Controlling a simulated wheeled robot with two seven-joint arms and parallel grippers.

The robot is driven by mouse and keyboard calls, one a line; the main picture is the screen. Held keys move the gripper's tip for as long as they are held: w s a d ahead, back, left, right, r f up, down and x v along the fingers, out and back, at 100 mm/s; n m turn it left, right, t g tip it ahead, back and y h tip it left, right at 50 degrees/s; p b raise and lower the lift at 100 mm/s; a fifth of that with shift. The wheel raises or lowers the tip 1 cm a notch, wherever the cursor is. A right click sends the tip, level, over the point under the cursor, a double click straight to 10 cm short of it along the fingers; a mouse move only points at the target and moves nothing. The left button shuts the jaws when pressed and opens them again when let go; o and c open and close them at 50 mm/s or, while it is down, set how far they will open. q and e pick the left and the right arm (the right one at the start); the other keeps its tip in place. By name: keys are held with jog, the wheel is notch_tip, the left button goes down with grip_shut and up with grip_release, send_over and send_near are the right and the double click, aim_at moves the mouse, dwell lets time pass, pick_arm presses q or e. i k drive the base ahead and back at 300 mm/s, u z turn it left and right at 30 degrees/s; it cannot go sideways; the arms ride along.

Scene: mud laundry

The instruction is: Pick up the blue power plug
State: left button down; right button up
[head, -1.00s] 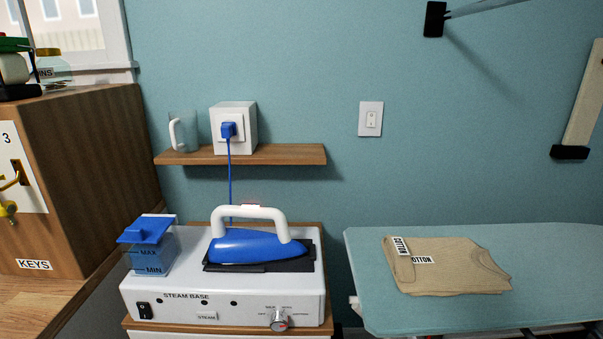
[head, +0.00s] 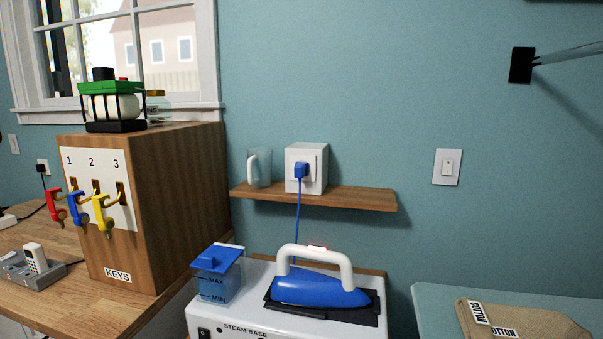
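The blue power plug (head: 301,171) sits in the front face of a white socket box (head: 319,181) on the wooden wall shelf (head: 346,198). Its blue cord (head: 298,220) hangs down past the shelf edge and passes behind the iron. The blue iron with a white handle (head: 318,290) rests on a dark pad on the white steam base (head: 258,318). Neither of my grippers shows in the head view.
A clear jug (head: 260,169) stands left of the socket box. A wooden key cabinet (head: 172,190) with a green-topped lantern (head: 112,103) stands at left. A light switch (head: 447,167) is on the wall. An ironing board (head: 432,301) with a folded tan garment (head: 540,325) is at lower right.

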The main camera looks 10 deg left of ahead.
aim_at(300, 168)
jog(key=k, duration=1.25)
jog(key=z, duration=0.8)
jog(key=i, duration=1.65)
jog(key=u, duration=0.6)
